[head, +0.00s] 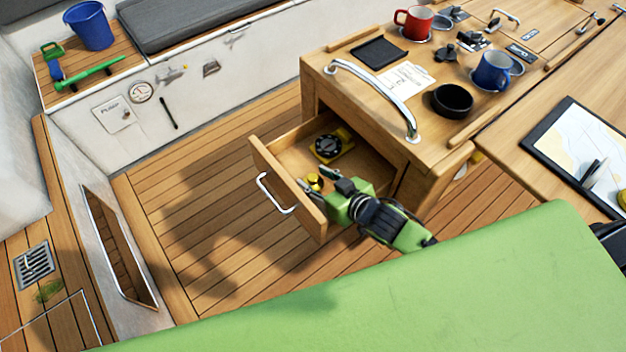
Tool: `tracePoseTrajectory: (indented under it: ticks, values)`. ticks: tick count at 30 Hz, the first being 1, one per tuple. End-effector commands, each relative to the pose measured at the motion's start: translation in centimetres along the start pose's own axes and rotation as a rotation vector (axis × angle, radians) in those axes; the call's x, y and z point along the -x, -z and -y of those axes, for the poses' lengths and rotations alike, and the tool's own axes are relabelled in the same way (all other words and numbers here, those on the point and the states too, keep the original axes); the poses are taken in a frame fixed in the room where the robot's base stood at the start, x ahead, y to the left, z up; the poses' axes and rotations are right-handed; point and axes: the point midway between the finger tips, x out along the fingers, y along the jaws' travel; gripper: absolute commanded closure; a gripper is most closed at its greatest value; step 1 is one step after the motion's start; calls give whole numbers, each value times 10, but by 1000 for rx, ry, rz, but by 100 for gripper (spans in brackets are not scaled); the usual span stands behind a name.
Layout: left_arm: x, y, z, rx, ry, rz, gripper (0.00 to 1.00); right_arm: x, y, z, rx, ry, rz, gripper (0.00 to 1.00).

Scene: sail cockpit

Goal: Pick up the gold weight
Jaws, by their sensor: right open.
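The gold weight (314,181) is a small yellow-gold piece inside the open drawer (287,195), near its front panel. My right gripper (322,181), green and black, reaches into the drawer from the lower right. Its fingers are open right beside the weight, and I cannot tell whether they touch it. The gripper's fingers and body hide part of the weight and of the drawer floor. My left gripper is not in view.
A yellow and black compass-like item (328,147) lies farther back in the drawer. The wooden table (340,88) above carries a red mug (414,22), a blue mug (491,71), a black bowl (452,100) and a metal rail (375,88). The floor left of the drawer is clear.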

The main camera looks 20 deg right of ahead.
Motion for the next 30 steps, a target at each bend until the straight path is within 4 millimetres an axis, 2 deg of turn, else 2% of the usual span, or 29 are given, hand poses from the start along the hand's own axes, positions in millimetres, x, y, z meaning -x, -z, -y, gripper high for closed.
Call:
tracePoseTrajectory:
  ticks: [4, 12, 17, 26, 30]
  values:
    - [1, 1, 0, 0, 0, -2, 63, -15, 0, 0, 0, 0, 0, 60]
    - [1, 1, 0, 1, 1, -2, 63, -17, -1, 0, 0, 1, 1, 60]
    - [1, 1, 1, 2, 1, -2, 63, -17, -1, 0, 0, 0, 1, 100]
    - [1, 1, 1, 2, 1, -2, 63, -16, 0, 0, 1, 1, 0, 100]
    - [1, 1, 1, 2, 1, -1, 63, -11, 11, 0, 1, 1, -2, 100]
